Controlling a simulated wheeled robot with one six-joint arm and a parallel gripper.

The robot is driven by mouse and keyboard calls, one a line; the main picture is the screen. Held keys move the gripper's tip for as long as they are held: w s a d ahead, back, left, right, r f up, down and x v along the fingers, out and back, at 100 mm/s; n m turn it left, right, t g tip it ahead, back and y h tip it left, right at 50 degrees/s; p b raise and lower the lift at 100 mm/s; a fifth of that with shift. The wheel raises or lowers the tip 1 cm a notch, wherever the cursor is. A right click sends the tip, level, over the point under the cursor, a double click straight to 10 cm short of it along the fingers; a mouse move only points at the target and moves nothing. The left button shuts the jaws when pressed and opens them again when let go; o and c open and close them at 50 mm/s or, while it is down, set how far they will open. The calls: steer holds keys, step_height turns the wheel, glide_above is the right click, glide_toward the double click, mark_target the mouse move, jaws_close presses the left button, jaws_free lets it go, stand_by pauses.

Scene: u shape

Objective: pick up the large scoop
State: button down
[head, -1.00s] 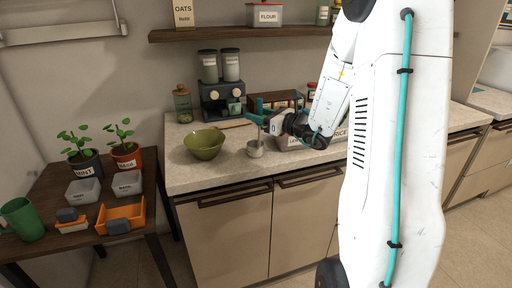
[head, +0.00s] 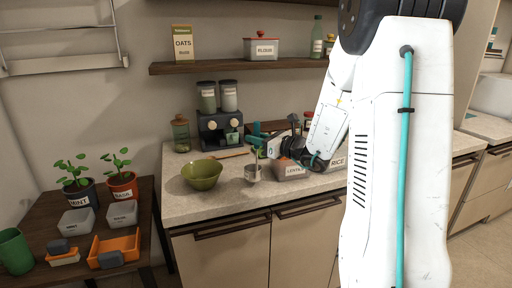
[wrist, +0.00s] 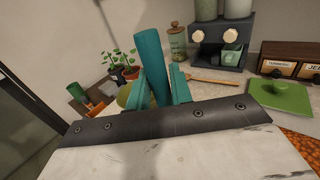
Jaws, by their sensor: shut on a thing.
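The large scoop has a grey metal cup (head: 253,173) and an upright teal handle. In the head view its cup is at the front of the counter, just right of the green bowl (head: 202,175). I cannot tell whether the cup touches the counter. My gripper (head: 262,152) is shut on the handle from the right side. In the wrist view the thick teal handle (wrist: 152,65) rises between the two teal fingers of my gripper (wrist: 160,88). The cup is hidden there.
A coffee machine (head: 220,129) and a glass jar (head: 181,134) stand behind. A wooden spoon (wrist: 212,81) lies on the counter. Lentil (head: 291,169) and rice (head: 337,162) containers are close right. A shelf (head: 240,66) hangs above. A side table with plants is left.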

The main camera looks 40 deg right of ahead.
steer(key=s+d+r, duration=0.1)
steer(key=s+r, duration=0.1)
steer(key=s, duration=1.4)
steer(key=shift+r, duration=0.25)
